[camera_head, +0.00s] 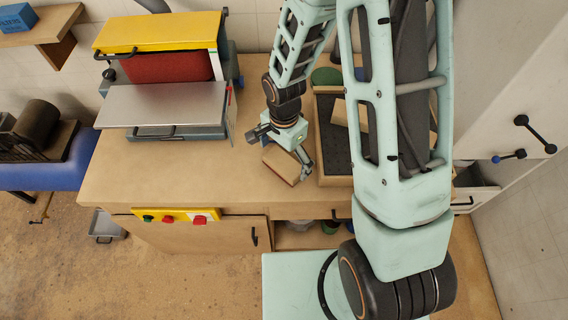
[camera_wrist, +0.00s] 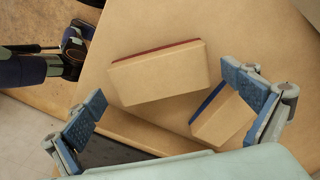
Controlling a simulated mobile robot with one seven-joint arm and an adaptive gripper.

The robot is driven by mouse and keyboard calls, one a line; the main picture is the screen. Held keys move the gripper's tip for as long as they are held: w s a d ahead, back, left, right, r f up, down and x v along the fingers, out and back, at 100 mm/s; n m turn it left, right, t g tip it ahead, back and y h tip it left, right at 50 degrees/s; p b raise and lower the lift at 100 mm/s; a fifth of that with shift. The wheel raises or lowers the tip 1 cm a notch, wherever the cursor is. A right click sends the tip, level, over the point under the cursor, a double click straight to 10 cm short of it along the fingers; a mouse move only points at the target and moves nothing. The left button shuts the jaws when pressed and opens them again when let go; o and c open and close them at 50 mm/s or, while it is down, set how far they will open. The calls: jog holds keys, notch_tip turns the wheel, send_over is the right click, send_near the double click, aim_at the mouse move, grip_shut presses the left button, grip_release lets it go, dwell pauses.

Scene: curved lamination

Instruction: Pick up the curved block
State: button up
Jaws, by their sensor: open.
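A tan block (camera_head: 281,164) is at the bench top, just below my gripper (camera_head: 283,150) in the head view. In the wrist view a tan block with a dark red edge (camera_wrist: 160,75) lies between and beyond my open fingers (camera_wrist: 168,95). A second tan block with a blue edge (camera_wrist: 224,120) lies to its lower right, partly behind the right finger. The fingers hold nothing. I cannot tell from these faces which block is the curved one, nor exactly how far the fingers are above it.
A dark-floored wooden tray (camera_head: 335,181) with tan pieces stands right of my gripper, partly hidden by my arm. A yellow-topped sanding machine (camera_head: 160,105) stands at the left on the wooden bench (camera_head: 200,185).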

jog(key=shift+f, duration=1.15)
jog(key=shift+c, duration=0.3)
jog(key=c, duration=1.2)
jog(key=shift+c, duration=0.2)
jog(key=shift+r, duration=0.1)
